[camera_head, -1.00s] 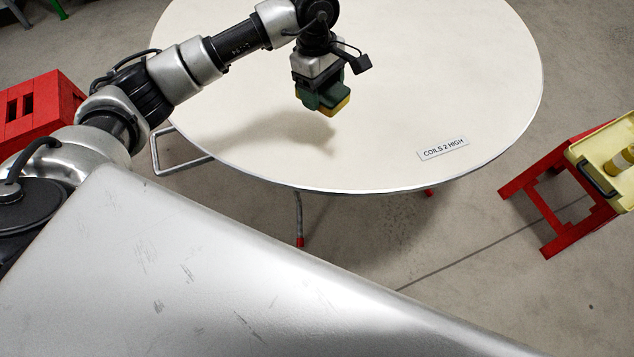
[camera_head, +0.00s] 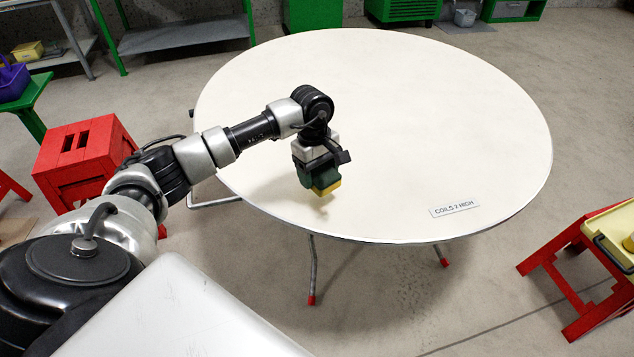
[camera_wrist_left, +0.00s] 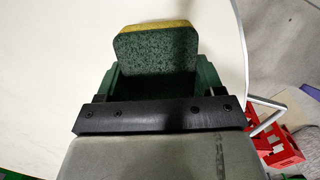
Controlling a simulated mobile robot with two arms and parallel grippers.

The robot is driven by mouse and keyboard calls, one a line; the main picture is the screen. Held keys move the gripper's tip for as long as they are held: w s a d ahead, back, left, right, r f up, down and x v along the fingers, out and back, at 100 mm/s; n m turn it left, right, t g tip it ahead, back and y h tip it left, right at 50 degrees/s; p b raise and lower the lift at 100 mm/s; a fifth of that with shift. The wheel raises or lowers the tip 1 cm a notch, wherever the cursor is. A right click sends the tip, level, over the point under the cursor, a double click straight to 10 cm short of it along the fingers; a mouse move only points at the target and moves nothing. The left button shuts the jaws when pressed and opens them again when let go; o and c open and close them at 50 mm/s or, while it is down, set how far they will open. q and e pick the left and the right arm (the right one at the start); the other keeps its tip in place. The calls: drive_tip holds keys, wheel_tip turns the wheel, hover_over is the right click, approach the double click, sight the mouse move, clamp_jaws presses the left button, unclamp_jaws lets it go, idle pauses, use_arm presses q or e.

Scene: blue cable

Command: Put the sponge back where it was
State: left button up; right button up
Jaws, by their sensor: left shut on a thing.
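The sponge (camera_head: 333,189), yellow with a dark green scouring side, is in my left gripper (camera_head: 318,180). The gripper points down over the near left part of the round white table (camera_head: 430,110). In the left wrist view the sponge (camera_wrist_left: 158,50) stands out between the two green fingers, which are shut on it. The sponge's lower edge is close to the table top; I cannot tell whether it touches. My right gripper is not in view.
A label reading "COILS 2 HIGH" (camera_head: 454,209) lies near the table's front edge. A red crate-like stool (camera_head: 85,160) stands left, and a red stool (camera_head: 570,270) with a yellow tray (camera_head: 612,232) stands right. The table top is otherwise clear.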

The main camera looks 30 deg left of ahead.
use_arm(q)
drive_tip(key=shift+a+f, duration=0.3)
drive_tip(key=shift+f, duration=2.05)
drive_tip(key=o, duration=0.8)
drive_tip(key=r, duration=0.4)
drive_tip(key=a+r, duration=0.1)
drive_tip(key=r, duration=0.7)
drive_tip(key=shift+w+a+r, duration=0.1)
drive_tip(key=shift+w+a, duration=0.2)
